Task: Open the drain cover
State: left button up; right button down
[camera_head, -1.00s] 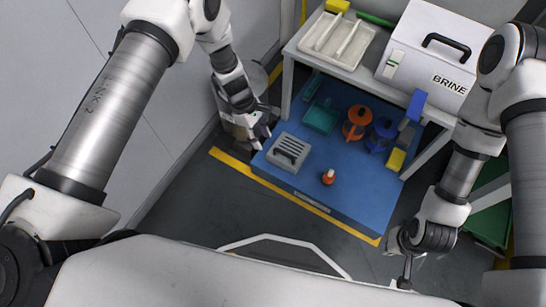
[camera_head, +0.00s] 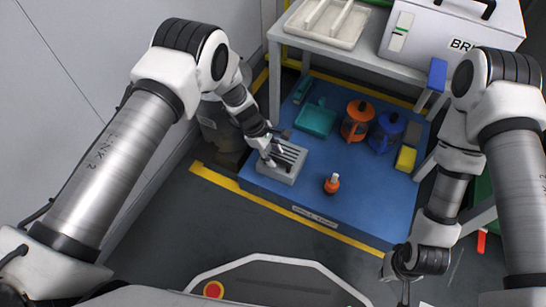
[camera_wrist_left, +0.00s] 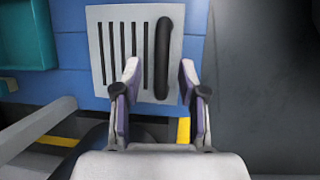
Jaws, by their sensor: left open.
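The drain cover (camera_head: 291,171) is a light grey slotted plate on the blue platform (camera_head: 350,205). In the left wrist view, the cover (camera_wrist_left: 96,40) shows several dark slots and a black bar handle (camera_wrist_left: 163,45) along its right side. My left gripper (camera_head: 272,155) is open at the cover and hides part of it. In the left wrist view, the left fingers (camera_wrist_left: 158,75) are apart on either side of the handle's lower end; I cannot tell whether they touch it. My right gripper (camera_head: 404,285) hangs at the lower right, its fingers too unclear to read.
On the platform are an orange-and-white bottle (camera_head: 332,184), an orange container (camera_head: 356,121), a blue container (camera_head: 386,132), a teal tray (camera_head: 315,121) and a yellow block (camera_head: 405,158). A bench with a white tray (camera_head: 327,22) and grey box (camera_head: 450,40) stands behind.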

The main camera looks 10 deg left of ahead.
pick_arm(q)
grip_shut()
jog(key=shift+w+r, duration=0.2)
jog(key=shift+r, duration=0.05)
dwell(0.4)
jog(key=shift+w+d+r+p, duration=0.3)
jog(key=shift+w+r+p, duration=0.25)
jog(key=shift+w+r, duration=0.25)
jog(key=w, duration=0.1)
jog(key=w+d+r, duration=0.1)
jog(key=w, duration=0.1)
jog(key=shift+r, duration=0.2)
jog(key=shift+w+d+r+b, duration=0.25)
jog(key=shift+w+b, duration=0.2)
jog(key=shift+w, duration=0.2)
jog(key=shift+w+d+r+b, duration=0.15)
jog(key=shift+w+d+b, duration=0.1)
jog(key=shift+w+b, duration=0.3)
